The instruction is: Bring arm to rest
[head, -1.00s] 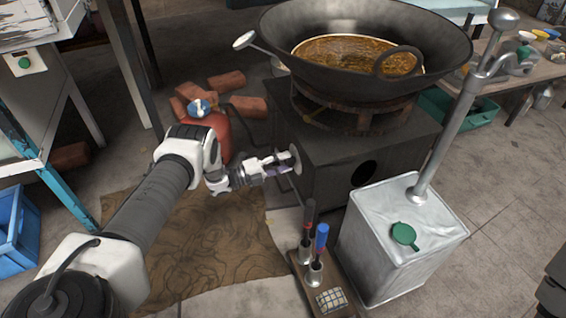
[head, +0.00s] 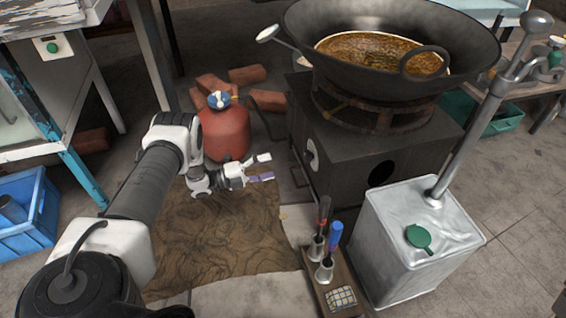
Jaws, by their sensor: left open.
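My left arm reaches in from the left over a brown mat (head: 225,235). Its gripper (head: 266,168) is open and empty, with the two fingers apart and pointing right. It is in front of the red gas cylinder (head: 226,134) and left of the dark stove (head: 345,150). A round knob (head: 312,154) on the stove's left face is a short way right of the fingertips, apart from them. My right gripper is not in view.
A large wok (head: 385,90) of brown liquid sits on the stove. A metal can (head: 410,240) with a pump stands at the right. A small tray (head: 333,290) holds tools with red and blue handles. A blue crate (head: 28,215) is at the left. Bricks (head: 246,74) lie behind the cylinder.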

